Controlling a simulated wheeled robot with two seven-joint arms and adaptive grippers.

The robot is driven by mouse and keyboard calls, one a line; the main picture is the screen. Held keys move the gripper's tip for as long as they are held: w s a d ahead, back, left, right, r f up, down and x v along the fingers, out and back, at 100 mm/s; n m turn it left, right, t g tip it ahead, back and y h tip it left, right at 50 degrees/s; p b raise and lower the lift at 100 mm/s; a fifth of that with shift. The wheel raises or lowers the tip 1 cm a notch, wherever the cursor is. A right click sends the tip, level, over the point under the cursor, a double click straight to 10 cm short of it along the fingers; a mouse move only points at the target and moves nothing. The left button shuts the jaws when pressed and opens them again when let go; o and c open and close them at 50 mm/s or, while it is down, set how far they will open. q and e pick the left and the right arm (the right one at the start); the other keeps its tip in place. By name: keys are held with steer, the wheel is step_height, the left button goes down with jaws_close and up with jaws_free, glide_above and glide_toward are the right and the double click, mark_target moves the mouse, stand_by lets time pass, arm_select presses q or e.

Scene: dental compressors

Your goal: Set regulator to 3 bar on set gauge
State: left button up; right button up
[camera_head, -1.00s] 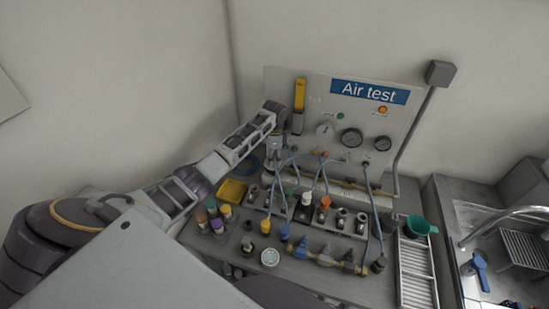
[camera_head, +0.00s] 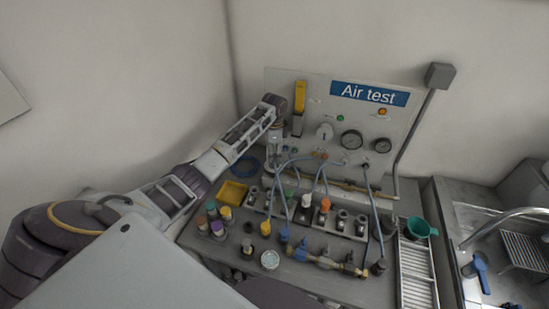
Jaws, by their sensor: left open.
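The upright panel (camera_head: 310,95) carries a pale round knob (camera_head: 324,131), which looks like the regulator. To its right are a dark-rimmed gauge (camera_head: 351,139) and a smaller gauge (camera_head: 382,145). The needles and numbers are too small to read, and I cannot tell which is the set gauge. My left arm reaches in from the left, with its wrist in front of the panel's left edge. My left gripper (camera_head: 274,157) points down, left of and below the knob, apart from it. It is open and seems empty. My right gripper is not in view.
Blue hoses (camera_head: 374,205) loop between the panel and a row of fittings on the bench. Colored bottles (camera_head: 218,228), a yellow tray (camera_head: 232,192) and a brass-and-blue manifold (camera_head: 325,257) crowd the bench. A green funnel (camera_head: 420,228) and a sink stand right.

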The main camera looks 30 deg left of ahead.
arm_select(q)
step_height(320, 180, up, 8)
steer(key=shift+r, duration=0.15)
stand_by(0.3)
stand_by(0.6)
